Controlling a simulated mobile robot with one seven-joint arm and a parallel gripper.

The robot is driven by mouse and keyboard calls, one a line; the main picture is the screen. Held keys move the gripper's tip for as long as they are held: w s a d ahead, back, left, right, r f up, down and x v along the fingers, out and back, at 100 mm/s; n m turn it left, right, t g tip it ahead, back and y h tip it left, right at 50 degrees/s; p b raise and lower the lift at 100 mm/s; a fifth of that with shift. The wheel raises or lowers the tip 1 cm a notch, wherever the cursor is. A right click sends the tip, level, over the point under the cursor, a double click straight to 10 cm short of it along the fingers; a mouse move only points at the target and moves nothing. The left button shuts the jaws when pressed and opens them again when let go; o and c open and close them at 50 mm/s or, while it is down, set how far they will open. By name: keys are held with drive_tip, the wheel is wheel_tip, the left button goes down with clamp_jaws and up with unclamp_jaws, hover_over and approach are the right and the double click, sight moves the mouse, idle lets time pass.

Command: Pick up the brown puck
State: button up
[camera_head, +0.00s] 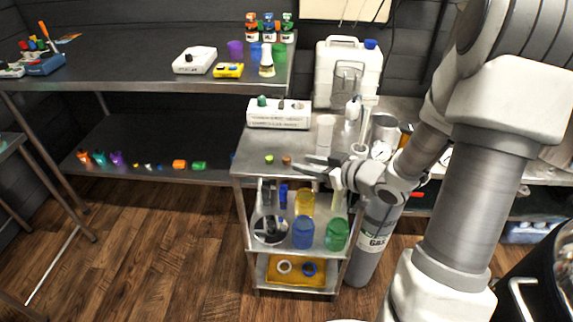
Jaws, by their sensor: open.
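The brown puck (287,159) is a small reddish-brown disc on the metal top of the cart, towards its left front. My gripper (302,165) is just right of the puck, low over the cart top, with its fingers pointing left and apart. Nothing shows between the fingers. I cannot tell whether the fingertips touch the puck or how high they are above the surface.
A small yellow-green piece (269,159) lies just left of the puck. A white labelled box (279,115) stands behind both. A white cylinder (325,134) and glassware stand behind my gripper. The cart top's left front is clear.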

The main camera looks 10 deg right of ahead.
sight(289, 160)
drive_tip(key=b+x, duration=0.2)
drive_tip(key=x, duration=0.3)
drive_tip(key=shift+w+a+f, duration=0.1)
drive_tip(key=shift+w+a, duration=0.1)
drive_tip(key=shift+a, duration=0.1)
drive_tip(key=shift+c, duration=0.4)
clamp_jaws()
